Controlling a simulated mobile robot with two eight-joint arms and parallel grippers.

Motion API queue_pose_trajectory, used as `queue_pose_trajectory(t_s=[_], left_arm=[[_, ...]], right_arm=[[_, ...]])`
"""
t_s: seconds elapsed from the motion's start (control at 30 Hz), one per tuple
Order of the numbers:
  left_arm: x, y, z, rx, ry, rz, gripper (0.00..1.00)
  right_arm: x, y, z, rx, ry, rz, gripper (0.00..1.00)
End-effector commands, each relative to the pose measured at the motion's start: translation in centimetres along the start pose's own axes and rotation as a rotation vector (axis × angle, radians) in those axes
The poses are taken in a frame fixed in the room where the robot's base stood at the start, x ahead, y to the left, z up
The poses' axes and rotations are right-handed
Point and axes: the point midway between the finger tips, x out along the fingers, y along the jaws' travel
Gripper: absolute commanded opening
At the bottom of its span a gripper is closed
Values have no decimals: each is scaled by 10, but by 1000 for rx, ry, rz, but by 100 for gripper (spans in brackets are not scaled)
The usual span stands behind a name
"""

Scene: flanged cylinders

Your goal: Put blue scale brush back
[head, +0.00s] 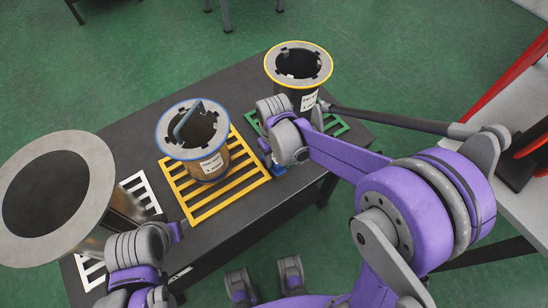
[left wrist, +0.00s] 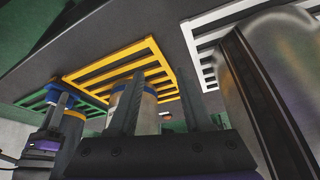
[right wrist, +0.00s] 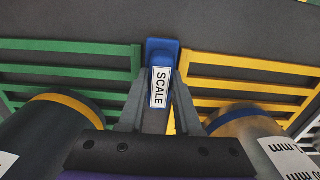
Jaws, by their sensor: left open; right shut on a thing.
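The blue scale brush (right wrist: 162,52) has a blue block and a white label reading SCALE in the right wrist view. It also shows in the head view (head: 278,170) and the left wrist view (left wrist: 60,94). My right gripper (right wrist: 161,95) is shut on it, over the dark strip between the green rack (right wrist: 70,62) and the yellow rack (right wrist: 240,72). I cannot tell whether the brush touches the table. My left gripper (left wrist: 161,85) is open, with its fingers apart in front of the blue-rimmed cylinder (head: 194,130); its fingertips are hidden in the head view.
The blue-rimmed cylinder stands on the yellow rack. A yellow-rimmed cylinder (head: 298,68) stands by the green rack, close to my right arm. A large grey-flanged cylinder (head: 60,195) stands at the left by a white rack (head: 140,192). The dark table (head: 125,130) is bare along its back edge.

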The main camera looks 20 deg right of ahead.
Motion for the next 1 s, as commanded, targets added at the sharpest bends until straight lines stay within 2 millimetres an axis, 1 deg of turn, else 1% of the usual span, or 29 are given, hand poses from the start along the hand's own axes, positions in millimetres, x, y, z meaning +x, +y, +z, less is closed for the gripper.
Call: queue_pose_trajectory(t_s=[0.23,0.37,0.4,0.53,0.57,0.87,0.97,1.0], left_arm=[[0,0,0,0,0,0,50],[3,0,2,0,-1,0,50],[3,0,2,0,-1,0,50],[2,0,2,0,-1,0,50],[2,0,2,0,-1,0,50],[1,0,1,0,-1,0,50],[-1,0,-1,0,1,0,50],[-2,0,-1,0,1,0,50]], right_arm=[[1,0,0,0,0,0,0],[5,0,0,0,0,0,0],[5,0,0,0,0,0,38],[4,0,0,0,0,0,61],[4,0,0,0,0,0,62],[3,0,0,0,0,0,62],[-4,0,0,0,0,0,62],[-9,0,0,0,0,0,62]])
